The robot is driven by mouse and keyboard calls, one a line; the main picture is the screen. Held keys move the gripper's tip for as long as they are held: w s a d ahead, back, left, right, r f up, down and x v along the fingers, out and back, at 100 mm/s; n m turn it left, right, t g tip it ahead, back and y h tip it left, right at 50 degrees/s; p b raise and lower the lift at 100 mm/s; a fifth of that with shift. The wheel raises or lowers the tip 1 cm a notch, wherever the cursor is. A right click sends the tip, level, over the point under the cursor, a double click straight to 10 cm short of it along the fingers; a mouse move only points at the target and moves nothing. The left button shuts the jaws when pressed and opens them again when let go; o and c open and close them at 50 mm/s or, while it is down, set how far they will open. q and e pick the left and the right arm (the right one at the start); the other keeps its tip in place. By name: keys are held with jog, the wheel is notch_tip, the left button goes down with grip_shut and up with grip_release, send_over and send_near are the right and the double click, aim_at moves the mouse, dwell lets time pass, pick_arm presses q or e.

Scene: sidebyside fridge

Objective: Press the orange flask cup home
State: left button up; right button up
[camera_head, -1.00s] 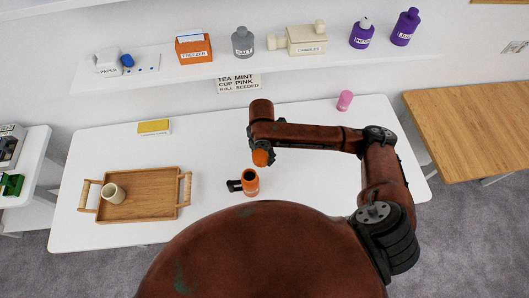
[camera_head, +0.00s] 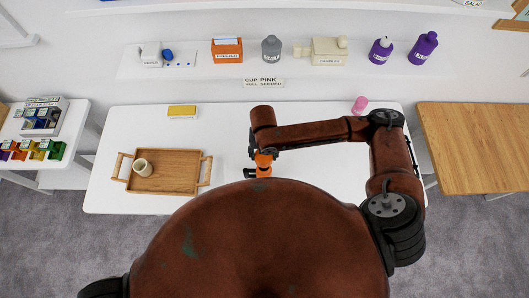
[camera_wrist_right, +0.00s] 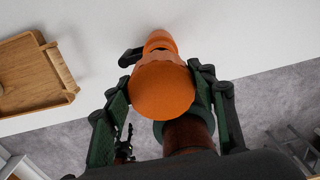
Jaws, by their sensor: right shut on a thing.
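The orange flask cup (camera_wrist_right: 162,92) is held between the fingers of my right gripper (camera_head: 263,156). The cup also shows in the head view (camera_head: 264,160). The orange flask (camera_head: 263,172) stands on the white table directly below the cup, with its black handle (camera_head: 249,174) to the left. In the wrist view part of the flask (camera_wrist_right: 159,42) shows beyond the cup. Cup and flask overlap in both views, so I cannot tell how far the cup is seated. A small dark part low in the wrist view may be my left gripper (camera_wrist_right: 126,148); its fingers are unclear.
A wooden tray (camera_head: 180,184) with a beige mug (camera_head: 143,167) lies on the left of the white table (camera_head: 230,135). A yellow box (camera_head: 182,111) and a pink item (camera_head: 360,104) are at its back. A shelf with labelled containers hangs above.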

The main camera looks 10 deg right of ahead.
aim_at(264, 160)
jog(key=shift+r+p, duration=0.1)
jog(key=shift+p, duration=0.4)
jog(key=shift+f+b, duration=1.55)
jog(key=shift+f, duration=1.4)
jog(key=shift+f, duration=2.65)
jog(key=o, duration=1)
